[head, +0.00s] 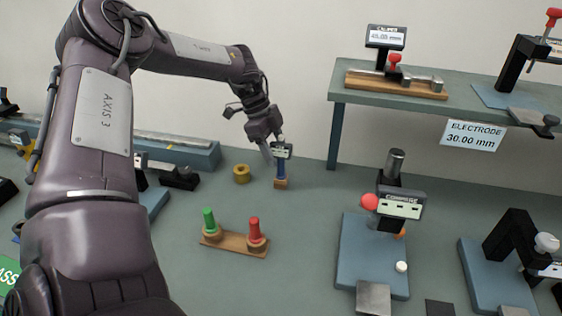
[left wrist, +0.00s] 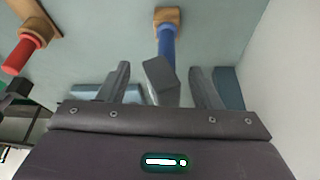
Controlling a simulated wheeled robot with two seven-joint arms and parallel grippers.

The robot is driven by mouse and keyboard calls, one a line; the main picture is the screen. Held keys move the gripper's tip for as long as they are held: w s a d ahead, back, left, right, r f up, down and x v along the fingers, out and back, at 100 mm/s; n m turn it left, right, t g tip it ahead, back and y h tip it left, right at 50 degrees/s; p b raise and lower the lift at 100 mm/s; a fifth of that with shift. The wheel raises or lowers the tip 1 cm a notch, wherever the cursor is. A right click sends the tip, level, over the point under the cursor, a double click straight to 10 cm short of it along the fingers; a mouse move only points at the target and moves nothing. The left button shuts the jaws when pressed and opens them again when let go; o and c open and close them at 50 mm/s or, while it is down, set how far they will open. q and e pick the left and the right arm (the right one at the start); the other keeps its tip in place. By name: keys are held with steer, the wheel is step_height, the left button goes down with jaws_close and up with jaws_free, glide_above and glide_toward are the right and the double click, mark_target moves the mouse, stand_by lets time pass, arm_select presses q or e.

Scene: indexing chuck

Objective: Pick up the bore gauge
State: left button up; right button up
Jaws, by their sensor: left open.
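The bore gauge has a blue handle (head: 281,170) and a small dark-framed display (head: 282,150) on top. It stands upright on a small wooden block (head: 281,184) toward the back of the bench. My left gripper (head: 272,147) is at the height of its display. In the left wrist view, the gauge's grey head (left wrist: 160,80) lies between my two open fingers (left wrist: 162,88), with a gap on each side. The blue handle (left wrist: 166,46) runs away to its wooden block (left wrist: 168,17). My right gripper is not in view.
A brass ring (head: 241,173) sits left of the gauge. A wooden stand (head: 234,243) holds a green plug (head: 208,219) and a red plug (head: 254,229) nearer me. A comparator (head: 399,205) on a blue plate and a raised shelf (head: 360,91) are to the right.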

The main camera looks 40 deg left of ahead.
arm_select(q)
steer(key=shift+x, duration=0.95)
steer(key=shift+c, duration=0.3)
steer(key=shift+r, duration=0.1)
steer(key=c, duration=1.2)
jaws_close()
steer(key=shift+w+r, duration=0.1)
steer(key=shift+r, duration=0.1)
